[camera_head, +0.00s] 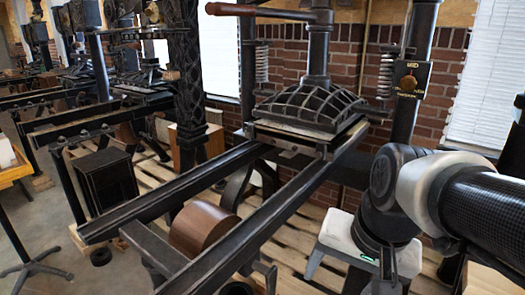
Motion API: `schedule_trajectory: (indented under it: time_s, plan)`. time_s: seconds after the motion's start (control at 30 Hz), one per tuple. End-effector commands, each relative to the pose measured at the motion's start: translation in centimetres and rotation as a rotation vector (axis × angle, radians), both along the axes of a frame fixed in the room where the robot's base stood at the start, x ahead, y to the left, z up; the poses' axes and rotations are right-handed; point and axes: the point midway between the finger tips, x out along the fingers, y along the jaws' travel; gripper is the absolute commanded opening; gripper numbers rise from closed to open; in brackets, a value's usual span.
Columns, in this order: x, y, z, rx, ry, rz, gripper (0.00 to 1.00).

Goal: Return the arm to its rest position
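My arm (430,185) comes in from the right edge. It is dark with a pale band, and it bends downward at a rounded black joint. Below it is my gripper (348,274), with a white body and dark fingers spread apart. Nothing shows between the fingers. The gripper hangs low, right of the nearest hand press's rails. The arm's base is out of view.
The nearest hand press (310,105) stands at centre, its long dark rails (180,190) reaching toward the lower left. A wooden drum (203,228) sits beneath the rails. More presses line the left. A brick wall (345,55) and pale window blinds stand behind.

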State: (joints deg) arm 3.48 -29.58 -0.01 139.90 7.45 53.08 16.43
Motion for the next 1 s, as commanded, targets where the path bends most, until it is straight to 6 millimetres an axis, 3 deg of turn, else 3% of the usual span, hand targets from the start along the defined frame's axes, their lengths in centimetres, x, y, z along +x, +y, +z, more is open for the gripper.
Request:
schedule_trajectory:
  time_s: [0.27, 0.3, 0.57, 0.9, 1.0]
  plan:
    - [-1.8, -0.9, 3.5, -0.235, -0.210, 0.348, 0.70]
    - [-1.9, -1.0, 4.8, -0.254, -0.220, 0.373, 0.70]
    - [-1.8, -1.0, 10.9, -0.245, -0.209, 0.362, 0.70]
    - [-1.8, -1.0, 22.2, -0.242, -0.208, 0.359, 0.70]
    - [-1.8, -1.0, 24.3, -0.242, -0.207, 0.359, 0.70]
